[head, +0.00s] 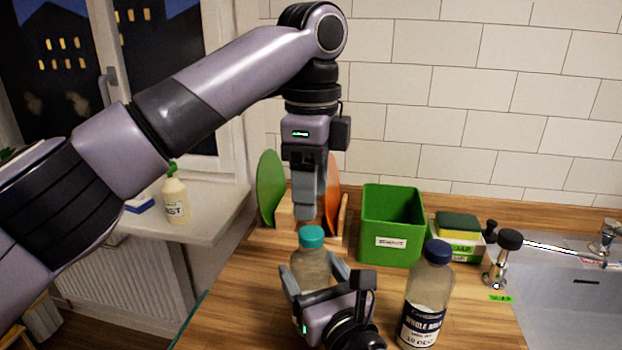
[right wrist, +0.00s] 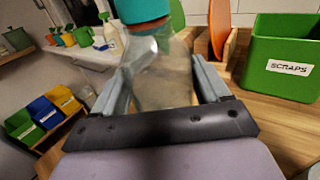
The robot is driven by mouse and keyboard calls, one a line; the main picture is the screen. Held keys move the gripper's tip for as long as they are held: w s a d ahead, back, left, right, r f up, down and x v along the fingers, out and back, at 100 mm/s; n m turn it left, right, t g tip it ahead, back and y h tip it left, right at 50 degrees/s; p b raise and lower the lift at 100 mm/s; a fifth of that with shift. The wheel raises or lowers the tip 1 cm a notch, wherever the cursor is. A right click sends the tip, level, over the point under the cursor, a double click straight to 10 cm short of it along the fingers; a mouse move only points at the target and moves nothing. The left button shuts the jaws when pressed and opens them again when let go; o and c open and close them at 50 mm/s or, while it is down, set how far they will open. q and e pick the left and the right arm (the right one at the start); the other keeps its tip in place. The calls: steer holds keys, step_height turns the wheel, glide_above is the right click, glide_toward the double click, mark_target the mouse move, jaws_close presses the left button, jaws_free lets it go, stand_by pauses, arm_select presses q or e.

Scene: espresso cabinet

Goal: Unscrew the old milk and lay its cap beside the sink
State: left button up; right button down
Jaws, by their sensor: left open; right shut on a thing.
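A clear bottle with a teal cap (head: 311,237) stands upright on the wooden counter. My right gripper (head: 315,280) is shut around its body, and the bottle (right wrist: 160,75) shows between the fingers in the right wrist view. Its label is hidden. My left gripper (head: 307,212) points down just above the teal cap, open and empty, apart from it. A second bottle (head: 425,297) with a navy cap stands to the right, with a label that seems to read whole milk and a date too small to read surely. The grey sink (head: 545,315) is at the right edge.
A green scraps bin (head: 391,222) stands behind the bottles, beside a wooden rack holding green and orange boards (head: 270,190). Sponges (head: 458,234) and the tap (head: 506,250) are near the sink. A narrow strip of counter (head: 485,325) is clear between the navy-capped bottle and sink.

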mark_target(311, 231)
arm_select(q)
steer(key=m, duration=0.1)
steer(key=r+m, duration=0.1)
steer(key=m, duration=0.1)
steer(key=shift+m, duration=0.3)
steer(key=shift+f, duration=4)
steer(key=c, duration=1.1)
steer(key=shift+o, duration=0.2)
steer(key=n, duration=1.7)
steer(key=shift+r+n, duration=0.1)
steer(key=shift+n, duration=0.3)
